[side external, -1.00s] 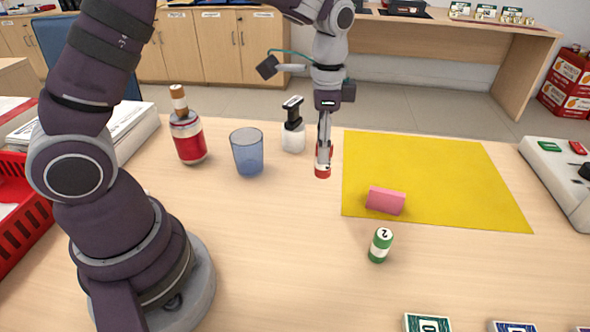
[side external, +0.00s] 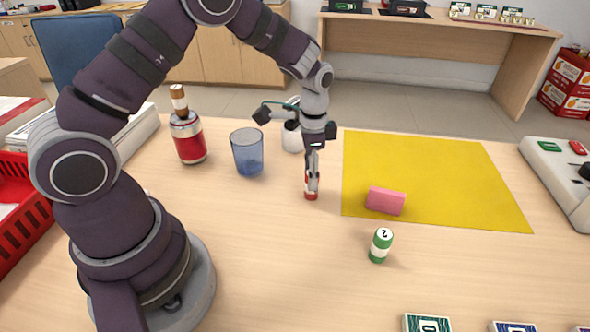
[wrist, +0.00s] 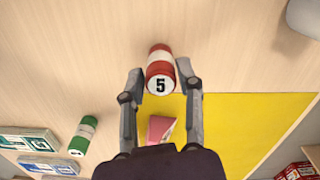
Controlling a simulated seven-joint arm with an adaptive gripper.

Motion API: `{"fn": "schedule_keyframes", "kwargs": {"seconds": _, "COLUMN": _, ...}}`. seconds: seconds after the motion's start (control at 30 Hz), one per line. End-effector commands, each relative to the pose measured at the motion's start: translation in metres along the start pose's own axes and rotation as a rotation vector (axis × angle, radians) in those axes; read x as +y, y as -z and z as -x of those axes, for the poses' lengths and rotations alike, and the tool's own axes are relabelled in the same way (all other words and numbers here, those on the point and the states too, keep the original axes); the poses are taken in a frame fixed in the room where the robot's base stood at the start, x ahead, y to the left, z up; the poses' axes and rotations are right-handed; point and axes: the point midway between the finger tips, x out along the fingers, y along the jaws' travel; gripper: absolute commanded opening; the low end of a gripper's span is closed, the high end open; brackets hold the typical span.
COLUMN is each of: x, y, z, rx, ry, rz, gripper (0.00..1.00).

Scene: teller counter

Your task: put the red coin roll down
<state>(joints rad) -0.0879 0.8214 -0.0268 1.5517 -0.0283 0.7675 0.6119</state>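The red coin roll (side external: 311,194) is red and white with a "5" on its end. In the side view it is upright at or just above the bare counter, left of the yellow mat, and mostly hidden by the fingers. In the wrist view the roll (wrist: 160,70) lies between the two fingertips of my gripper (wrist: 160,66). My gripper (side external: 312,187) points down and appears shut on the roll. I cannot tell for certain whether the roll's base touches the counter.
The yellow mat (side external: 440,160) carries a pink block (side external: 385,201). A green coin roll (side external: 381,246) stands in front of it. A blue cup (side external: 247,153), a red bottle (side external: 188,138) and a white dispenser (side external: 291,138) stand behind and left. Bare counter surrounds my gripper.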

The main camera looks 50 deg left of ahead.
Motion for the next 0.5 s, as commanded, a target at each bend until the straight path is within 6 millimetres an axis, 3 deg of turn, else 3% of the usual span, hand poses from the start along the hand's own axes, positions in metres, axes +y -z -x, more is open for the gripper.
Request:
{"fn": "schedule_keyframes", "kwargs": {"seconds": 0.03, "x": 0.000, "y": 0.000, "z": 0.000, "rx": 0.000, "ry": 0.000, "rz": 0.000, "gripper": 0.45}}
{"fn": "schedule_keyframes", "kwargs": {"seconds": 0.1, "x": 0.000, "y": 0.000, "z": 0.000, "rx": 0.000, "ry": 0.000, "rz": 0.000, "gripper": 0.54}}
{"fn": "schedule_keyframes", "kwargs": {"seconds": 0.37, "x": 0.000, "y": 0.000, "z": 0.000, "rx": 0.000, "ry": 0.000, "rz": 0.000, "gripper": 0.54}}
{"fn": "schedule_keyframes", "kwargs": {"seconds": 0.5, "x": -0.001, "y": 0.001, "z": 0.013, "rx": 0.003, "ry": 0.002, "rz": 0.000, "gripper": 0.54}}
